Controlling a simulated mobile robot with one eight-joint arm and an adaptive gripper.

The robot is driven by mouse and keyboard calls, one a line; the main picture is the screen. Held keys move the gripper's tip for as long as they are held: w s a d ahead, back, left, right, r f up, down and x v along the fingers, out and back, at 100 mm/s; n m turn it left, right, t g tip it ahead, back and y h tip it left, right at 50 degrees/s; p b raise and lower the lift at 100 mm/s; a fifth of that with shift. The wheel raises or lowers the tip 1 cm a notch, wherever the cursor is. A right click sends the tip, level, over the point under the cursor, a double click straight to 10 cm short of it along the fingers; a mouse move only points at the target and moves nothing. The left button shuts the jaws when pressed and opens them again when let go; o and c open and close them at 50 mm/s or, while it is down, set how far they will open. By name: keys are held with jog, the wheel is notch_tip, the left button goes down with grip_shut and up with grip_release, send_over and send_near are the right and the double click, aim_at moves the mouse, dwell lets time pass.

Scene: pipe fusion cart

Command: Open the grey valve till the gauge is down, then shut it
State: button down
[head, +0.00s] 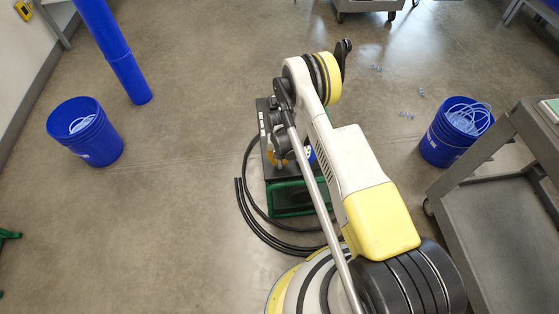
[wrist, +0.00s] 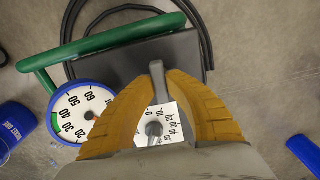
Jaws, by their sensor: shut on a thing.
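The grey valve (wrist: 158,82) shows in the wrist view as a narrow grey lever between the yellow fingers of my gripper (wrist: 166,88). My gripper is shut on it. A white dial plate with numbers (wrist: 178,126) lies under the valve, partly hidden by the fingers. The gauge (wrist: 75,103) is just left of my gripper, with a blue rim, a white face and a green band at its lower left. The left finger covers part of its face, and I cannot read the needle. In the head view my arm hides most of the valve area.
The fusion cart (head: 285,198) has a dark top and green base; its green bar (wrist: 105,40) runs above the gauge in the wrist view. Black hoses (head: 246,212) curve on the floor beside it. Blue buckets (head: 98,145) and a grey trolley (head: 500,195) stand apart.

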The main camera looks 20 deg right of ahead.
jog(key=shift+n, duration=0.3)
dwell(0.4)
jog(key=c, duration=1.4)
grip_release()
notch_tip(320, 180, up, 12)
jog(key=shift+r, duration=0.1)
